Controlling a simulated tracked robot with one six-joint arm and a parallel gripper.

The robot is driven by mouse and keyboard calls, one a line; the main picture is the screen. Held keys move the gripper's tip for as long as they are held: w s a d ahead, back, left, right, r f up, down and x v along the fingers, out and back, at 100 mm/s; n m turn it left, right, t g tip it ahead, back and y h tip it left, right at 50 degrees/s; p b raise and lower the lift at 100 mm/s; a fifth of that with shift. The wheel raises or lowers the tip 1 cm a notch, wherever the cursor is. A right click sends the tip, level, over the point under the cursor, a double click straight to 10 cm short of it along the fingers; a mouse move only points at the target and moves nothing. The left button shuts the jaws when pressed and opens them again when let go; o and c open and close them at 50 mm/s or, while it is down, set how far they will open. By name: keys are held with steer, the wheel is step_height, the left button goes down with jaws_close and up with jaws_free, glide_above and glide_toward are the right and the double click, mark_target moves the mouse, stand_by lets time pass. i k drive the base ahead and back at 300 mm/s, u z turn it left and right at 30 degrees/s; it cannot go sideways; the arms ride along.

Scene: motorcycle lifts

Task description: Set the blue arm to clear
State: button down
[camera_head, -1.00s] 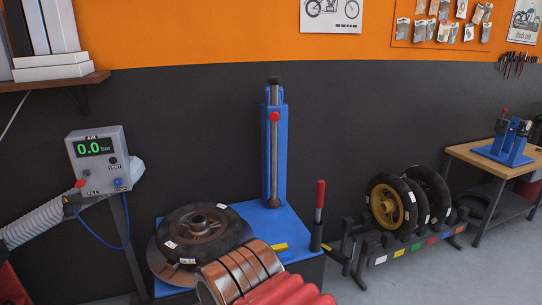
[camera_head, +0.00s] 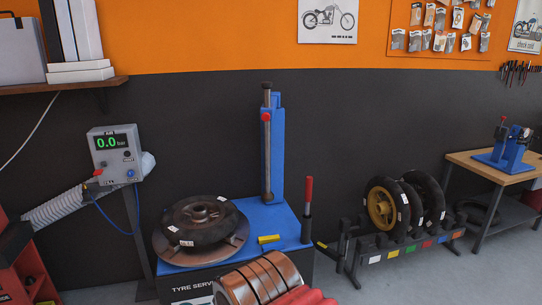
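The tyre machine has a blue bed (camera_head: 272,220) with an upright blue post (camera_head: 278,150) at its back. A steel rod (camera_head: 267,160) with a red knob (camera_head: 265,117) stands upright along the post. I cannot tell for sure which part is the blue arm. A black tyre (camera_head: 200,219) lies flat on the round turntable (camera_head: 240,250), left of the post. A red-handled lever (camera_head: 308,195) stands upright at the bed's right side. Part of my arm, bronze and red, shows at the bottom centre; my gripper's fingertips are not visible.
A gauge box (camera_head: 115,155) reading 0.0 bar stands left, with a blue hose and a pale ribbed duct. A rack (camera_head: 395,250) holding wheels stands right of the machine. A workbench (camera_head: 485,168) is at far right. Floor shows between rack and bench.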

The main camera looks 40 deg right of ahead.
mark_target(272, 100)
steer(key=z, duration=0.3)
steer(key=i, duration=1.25)
steer(key=u, duration=0.2)
